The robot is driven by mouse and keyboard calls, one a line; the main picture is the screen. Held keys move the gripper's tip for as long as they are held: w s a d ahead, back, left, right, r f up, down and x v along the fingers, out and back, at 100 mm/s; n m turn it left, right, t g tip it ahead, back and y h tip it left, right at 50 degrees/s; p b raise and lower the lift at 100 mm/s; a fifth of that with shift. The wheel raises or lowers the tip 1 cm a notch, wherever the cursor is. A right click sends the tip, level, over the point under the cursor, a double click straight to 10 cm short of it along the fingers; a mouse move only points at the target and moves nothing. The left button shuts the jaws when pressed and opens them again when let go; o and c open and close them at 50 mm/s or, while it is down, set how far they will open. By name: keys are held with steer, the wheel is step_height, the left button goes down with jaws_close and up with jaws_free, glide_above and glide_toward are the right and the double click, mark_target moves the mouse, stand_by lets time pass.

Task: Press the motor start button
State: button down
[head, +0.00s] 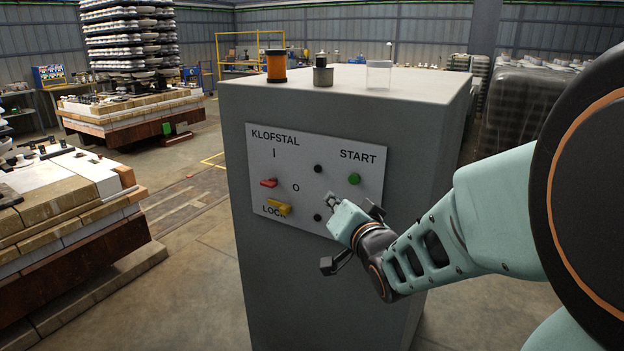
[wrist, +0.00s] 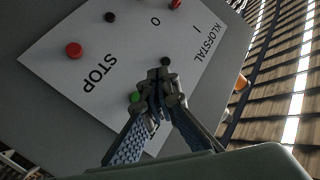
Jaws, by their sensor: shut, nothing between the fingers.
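The green start button (head: 354,179) sits under the word START on a white panel (head: 290,150) on the front of a grey cabinet. In the head view my gripper (head: 332,198) is at the panel, below and left of the green button. In the wrist view my gripper (wrist: 160,78) is shut and empty, its fingertips together. The green button (wrist: 135,97) shows just left of the fingers, which cover most of the START label. The gap between fingertips and panel cannot be told.
A red stop button (wrist: 74,50) is hidden behind my gripper in the head view. The panel also has a red switch (head: 268,183), a yellow lock part (head: 279,208) and a black knob (head: 318,168). An orange spool (head: 276,66) stands on the grey cabinet (head: 290,270).

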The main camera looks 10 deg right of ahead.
mark_target(354, 179)
steer(key=shift+w+d+p, duration=0.1)
steer(key=shift+w+d, duration=0.65)
steer(key=shift+w, duration=0.3)
steer(key=shift+w+d+p, duration=0.1)
steer(key=shift+w+d, duration=0.7)
steer(key=shift+w, duration=0.3)
steer(key=shift+w+d+p, duration=0.1)
steer(key=shift+w+d, duration=0.65)
steer(key=shift+w, duration=0.3)
steer(key=shift+w+d, duration=0.25)
steer(key=shift+w, duration=0.1)
steer(key=shift+w+d, duration=0.35)
steer(key=shift+w, duration=0.1)
steer(key=shift+s+a, duration=0.1)
steer(key=shift+s+a+b, duration=0.45)
steer(key=shift+s, duration=0.25)
steer(key=shift+a, duration=0.1)
